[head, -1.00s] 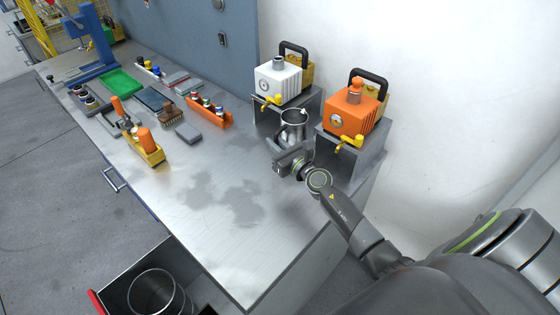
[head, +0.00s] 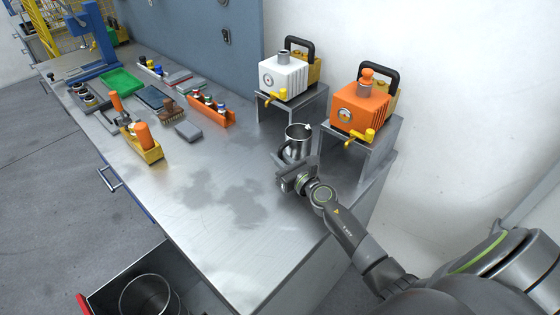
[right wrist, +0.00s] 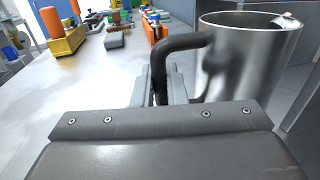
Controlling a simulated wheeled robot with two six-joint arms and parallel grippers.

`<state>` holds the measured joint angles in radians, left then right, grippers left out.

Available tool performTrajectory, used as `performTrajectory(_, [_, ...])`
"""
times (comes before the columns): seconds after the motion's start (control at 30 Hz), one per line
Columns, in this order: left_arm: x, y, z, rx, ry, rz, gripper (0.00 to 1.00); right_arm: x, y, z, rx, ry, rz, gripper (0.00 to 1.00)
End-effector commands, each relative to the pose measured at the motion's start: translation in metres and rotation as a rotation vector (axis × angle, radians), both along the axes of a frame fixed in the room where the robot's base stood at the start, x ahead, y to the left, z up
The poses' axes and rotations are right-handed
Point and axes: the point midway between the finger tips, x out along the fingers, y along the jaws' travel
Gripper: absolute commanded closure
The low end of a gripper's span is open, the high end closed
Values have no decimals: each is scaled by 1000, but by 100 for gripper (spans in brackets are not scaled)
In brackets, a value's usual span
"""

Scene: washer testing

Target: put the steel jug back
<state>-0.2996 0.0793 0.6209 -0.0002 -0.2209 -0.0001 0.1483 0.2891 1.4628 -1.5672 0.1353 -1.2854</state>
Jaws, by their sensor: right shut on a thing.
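The steel jug (head: 296,148) is a shiny open-topped cup, upright in the head view, in front of the gap between two pump stands. My right gripper (head: 294,168) is on the near side of the jug. In the right wrist view my right gripper (right wrist: 158,88) is shut on the jug's dark curved handle (right wrist: 178,45). The jug's wall (right wrist: 240,65) stands to the right of the fingers. The jug's base is hidden, so I cannot tell whether it touches the table. My left gripper is not in view.
A white pump (head: 286,78) and an orange pump (head: 358,108) with yellow taps stand on grey metal stands behind the jug. Bottles, trays and an orange rack (head: 211,110) lie farther left. The bench front (head: 225,210) is bare. An open drawer (head: 118,283) sits below.

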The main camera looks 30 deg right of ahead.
Motion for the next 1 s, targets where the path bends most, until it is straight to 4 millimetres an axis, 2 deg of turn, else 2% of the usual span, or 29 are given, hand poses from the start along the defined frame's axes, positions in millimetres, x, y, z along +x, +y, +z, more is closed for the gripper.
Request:
performTrajectory(0.23, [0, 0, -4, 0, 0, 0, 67, 0, 0, -4, 0, -1, 0, 100])
performTrajectory(0.27, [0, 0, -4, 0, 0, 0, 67, 0, 0, -4, 0, 0, 0, 87])
performTrajectory(0.43, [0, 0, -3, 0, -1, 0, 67, 0, 0, -3, 0, 0, 0, 66])
performTrajectory(0.83, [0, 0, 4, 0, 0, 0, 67, 0, 0, 4, 0, 0, 0, 66])
performTrajectory(1.0, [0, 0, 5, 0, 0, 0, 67, -29, -4, 1, -1, 2, 0, 66])
